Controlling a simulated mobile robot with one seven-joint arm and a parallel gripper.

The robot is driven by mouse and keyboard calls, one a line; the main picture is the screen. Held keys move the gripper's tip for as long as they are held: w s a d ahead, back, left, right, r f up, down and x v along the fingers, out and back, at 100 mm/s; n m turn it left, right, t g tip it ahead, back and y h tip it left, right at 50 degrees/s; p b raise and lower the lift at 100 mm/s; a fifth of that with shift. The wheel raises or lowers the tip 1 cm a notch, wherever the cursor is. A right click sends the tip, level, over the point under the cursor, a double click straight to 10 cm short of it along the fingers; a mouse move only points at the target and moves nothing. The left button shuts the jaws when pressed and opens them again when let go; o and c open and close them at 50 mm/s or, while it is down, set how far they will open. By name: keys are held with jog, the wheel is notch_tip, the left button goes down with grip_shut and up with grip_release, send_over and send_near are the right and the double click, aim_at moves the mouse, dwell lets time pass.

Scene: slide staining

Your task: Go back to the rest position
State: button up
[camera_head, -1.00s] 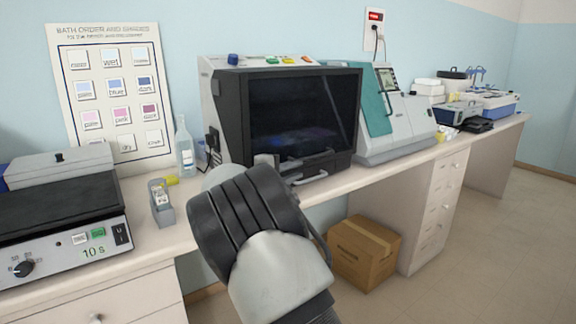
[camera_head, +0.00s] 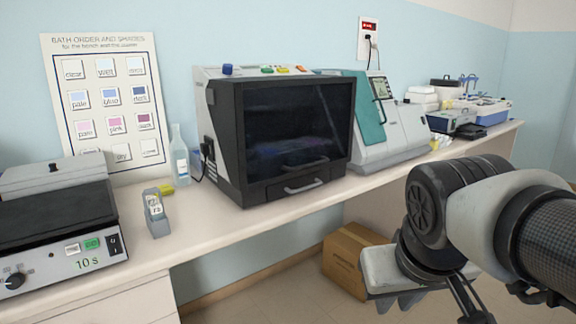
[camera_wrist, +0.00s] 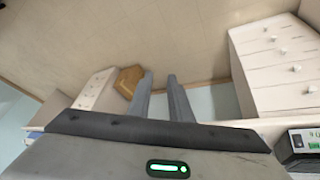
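My arm reaches in from the right of the head view, in front of the bench. My gripper (camera_head: 399,306) hangs low in front of the cardboard box, its fingers pointing down. In the wrist view my gripper (camera_wrist: 160,77) shows two grey fingers with a clear gap between them and nothing held. Below them are the floor and the bench front. The gripper is apart from the bench top and everything on it.
The bench (camera_head: 215,232) carries a hotplate-like device (camera_head: 60,225), a slide rack (camera_head: 156,215), a bottle (camera_head: 180,160), a dark-fronted machine (camera_head: 290,135) and a teal-and-grey machine (camera_head: 395,130). A cardboard box (camera_head: 345,258) stands on the floor.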

jog(key=s+a+f+y, duration=0.1)
jog(key=s+a, duration=0.1)
jog(key=s, duration=0.2)
notch_tip(320, 180, up, 22)
jog(key=p, duration=2.2)
jog(key=shift+m+p, duration=0.3)
jog(key=shift+p, duration=0.05)
jog(key=shift+r, duration=0.1)
jog(key=o, duration=0.3)
jog(key=shift+w, duration=0.1)
